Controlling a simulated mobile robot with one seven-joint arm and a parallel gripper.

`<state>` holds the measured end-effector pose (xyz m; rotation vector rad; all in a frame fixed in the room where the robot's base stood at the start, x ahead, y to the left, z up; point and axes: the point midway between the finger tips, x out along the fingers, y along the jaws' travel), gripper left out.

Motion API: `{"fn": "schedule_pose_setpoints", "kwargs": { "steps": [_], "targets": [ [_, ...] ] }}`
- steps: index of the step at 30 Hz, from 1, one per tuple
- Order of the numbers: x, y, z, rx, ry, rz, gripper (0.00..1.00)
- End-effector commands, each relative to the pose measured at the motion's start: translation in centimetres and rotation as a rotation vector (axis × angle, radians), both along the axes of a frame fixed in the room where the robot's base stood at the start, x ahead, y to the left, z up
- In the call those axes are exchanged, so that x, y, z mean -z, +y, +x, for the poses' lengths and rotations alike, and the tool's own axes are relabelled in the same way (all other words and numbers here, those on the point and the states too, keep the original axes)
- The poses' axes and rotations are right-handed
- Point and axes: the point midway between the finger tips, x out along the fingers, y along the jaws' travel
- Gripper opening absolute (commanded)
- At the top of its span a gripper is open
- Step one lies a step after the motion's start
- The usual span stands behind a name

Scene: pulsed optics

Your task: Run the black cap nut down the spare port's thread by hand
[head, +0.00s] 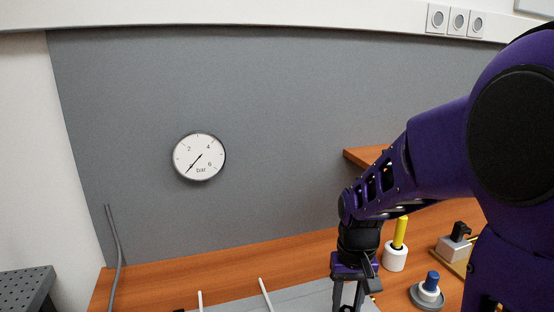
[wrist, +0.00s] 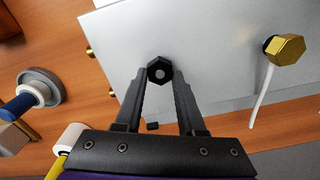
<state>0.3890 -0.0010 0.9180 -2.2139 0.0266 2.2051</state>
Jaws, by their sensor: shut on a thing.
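The nut is over the pale grey panel (wrist: 215,50). The spare port's thread cannot be made out, and I cannot tell how far the nut sits on it. In the head view my gripper (head: 350,299) points down at the lower edge, over the grey panel (head: 310,298); its fingertips and the nut are out of that view.
A brass hex fitting (wrist: 288,49) with a white tube (wrist: 262,97) stands right of the nut. Brass fittings (wrist: 90,52) line the panel's edge. A blue-topped piece on a grey dish (head: 430,288), a white holder with a yellow stick (head: 395,257) and a gauge (head: 199,157) also show.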

Motion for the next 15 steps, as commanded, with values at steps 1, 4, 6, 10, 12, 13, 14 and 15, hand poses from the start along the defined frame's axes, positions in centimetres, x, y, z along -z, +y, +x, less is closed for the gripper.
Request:
{"fn": "schedule_pose_setpoints", "kwargs": {
  "steps": [1,4,6,10,12,13,14,15],
  "targets": [
    [0.02,-0.07,-0.16,0.062,0.006,0.000,0.00],
    [0.06,-0.09,-0.22,0.152,0.008,0.001,0.00],
    [0.10,-0.12,-0.27,0.186,0.010,0.000,0.00],
    [0.17,-0.14,-0.37,0.199,0.013,0.000,0.00],
    [0.19,-0.13,-0.43,0.198,0.014,0.000,0.00],
    [0.20,-0.13,-0.45,0.198,0.015,0.000,0.00],
    [0.21,-0.13,-0.47,0.198,0.016,0.000,0.00],
    [0.22,-0.13,-0.49,0.202,0.016,0.000,0.00]
  ]
}}
